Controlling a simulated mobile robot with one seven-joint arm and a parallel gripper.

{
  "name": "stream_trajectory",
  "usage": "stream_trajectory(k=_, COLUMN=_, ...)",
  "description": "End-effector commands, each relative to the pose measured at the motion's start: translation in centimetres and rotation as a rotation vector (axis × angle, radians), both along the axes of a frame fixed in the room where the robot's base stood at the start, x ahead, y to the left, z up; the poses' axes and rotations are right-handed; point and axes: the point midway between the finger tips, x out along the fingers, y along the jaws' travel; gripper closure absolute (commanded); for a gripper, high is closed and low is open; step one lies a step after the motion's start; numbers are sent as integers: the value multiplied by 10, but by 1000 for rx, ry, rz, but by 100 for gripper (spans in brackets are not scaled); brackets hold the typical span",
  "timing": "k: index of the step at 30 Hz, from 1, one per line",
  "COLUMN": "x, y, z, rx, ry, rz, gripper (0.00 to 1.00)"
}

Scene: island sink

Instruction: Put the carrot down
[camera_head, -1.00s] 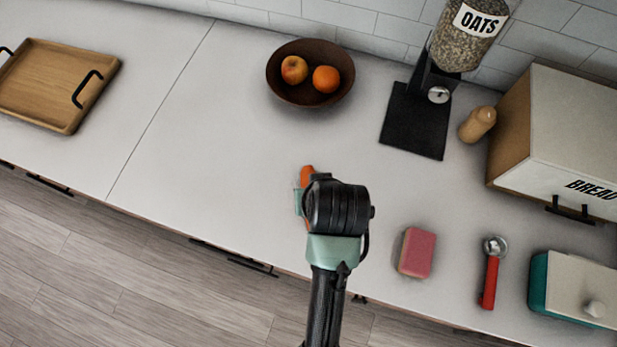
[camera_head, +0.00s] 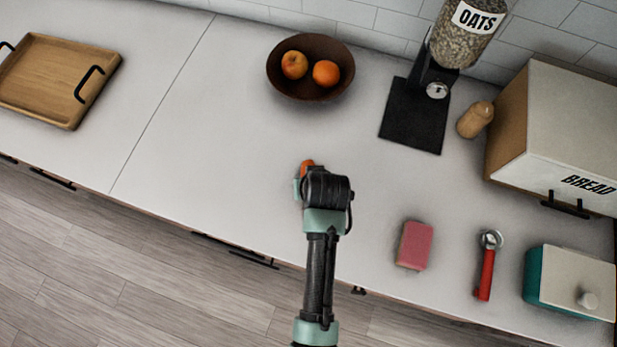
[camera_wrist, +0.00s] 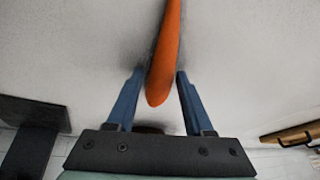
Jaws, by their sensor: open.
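An orange carrot (camera_wrist: 166,60) lies on the pale counter (camera_wrist: 80,50), as the wrist view shows. Its rounded end is between the two blue fingers of my gripper (camera_wrist: 159,80). The fingers are apart, with a gap visible on the left side; the right finger is very close to the carrot, and I cannot tell if it touches. In the head view only one end of the carrot (camera_head: 307,165) shows; my wrist hides the rest. My gripper (camera_head: 298,190) is mostly hidden there too.
A dark bowl (camera_head: 310,93) with fruit stands behind. A black-based oats dispenser (camera_head: 412,118), a wooden shaker (camera_head: 475,120) and a bread box (camera_head: 560,140) are to the right. Counter left of my gripper is clear up to the tray (camera_head: 55,80).

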Motion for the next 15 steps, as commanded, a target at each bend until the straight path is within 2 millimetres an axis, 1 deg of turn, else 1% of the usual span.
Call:
stream_trajectory(k=4, x=0, y=0, z=0, rx=0, ry=0, rz=0, gripper=48)
stream_trajectory(k=5, x=0, y=0, z=0, rx=0, ry=0, rz=0, gripper=52)
stream_trajectory(k=6, x=0, y=0, z=0, rx=0, ry=0, rz=0, gripper=59)
stream_trajectory(k=13, x=0, y=0, z=0, rx=0, ry=0, rz=0, gripper=100)
stream_trajectory(k=15, x=0, y=0, z=0, rx=0, ry=0, rz=0, gripper=100)
